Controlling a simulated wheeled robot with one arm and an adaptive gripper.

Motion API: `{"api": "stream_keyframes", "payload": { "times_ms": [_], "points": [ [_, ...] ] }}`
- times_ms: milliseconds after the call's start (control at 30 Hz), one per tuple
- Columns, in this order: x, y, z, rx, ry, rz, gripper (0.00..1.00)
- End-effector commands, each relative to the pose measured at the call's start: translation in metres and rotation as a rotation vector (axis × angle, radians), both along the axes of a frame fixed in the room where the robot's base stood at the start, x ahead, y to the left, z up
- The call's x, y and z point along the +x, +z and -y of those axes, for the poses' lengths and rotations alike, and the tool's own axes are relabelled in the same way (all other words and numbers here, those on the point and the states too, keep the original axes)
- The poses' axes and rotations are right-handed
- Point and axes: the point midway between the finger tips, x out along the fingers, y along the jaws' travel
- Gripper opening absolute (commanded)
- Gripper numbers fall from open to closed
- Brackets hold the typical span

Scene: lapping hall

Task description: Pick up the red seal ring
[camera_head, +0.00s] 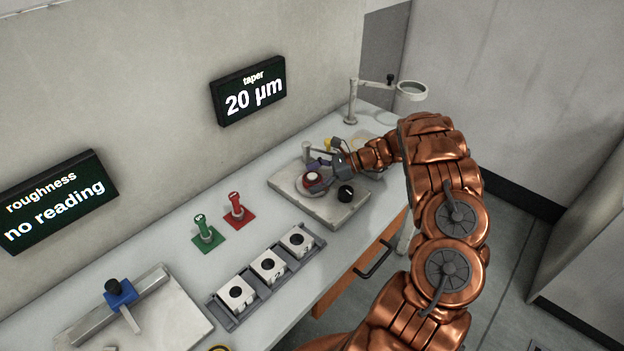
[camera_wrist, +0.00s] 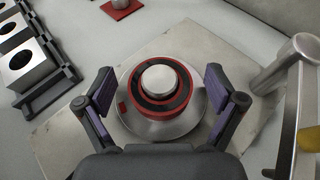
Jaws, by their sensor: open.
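The red seal ring (camera_wrist: 160,109) sits around a dark ring and a silver round knob on a metal disc (camera_wrist: 186,128) in the wrist view. In the head view the red ring (camera_head: 311,178) shows small on the grey plate (camera_head: 338,211) of the lapping station. My gripper (camera_wrist: 160,88) is open, with one purple-padded finger on each side of the ring, both apart from it. In the head view my gripper (camera_head: 322,172) reaches in from the right at the ring and partly covers it. A small red mark (camera_wrist: 122,107) shows on the disc left of the ring.
A black knob (camera_head: 345,194) stands on the plate's front right. A metal post (camera_wrist: 300,60) stands close right of my gripper. Left are a rack (camera_head: 222,311) of white blocks and red (camera_head: 238,210) and green (camera_head: 204,230) stands. A magnifier lamp (camera_head: 411,90) stands behind.

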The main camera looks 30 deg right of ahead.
Motion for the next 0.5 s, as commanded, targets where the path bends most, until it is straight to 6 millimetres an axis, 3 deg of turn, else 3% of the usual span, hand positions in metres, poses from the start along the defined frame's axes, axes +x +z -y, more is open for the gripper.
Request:
{"api": "stream_keyframes", "payload": {
  "times_ms": [200,500],
  "points": [
    [0.0,-0.0001,0.0,0.001,0.0,0.0,0.91],
    [0.0,0.0,-0.0001,0.001,0.0,0.0,0.6]
  ]
}}
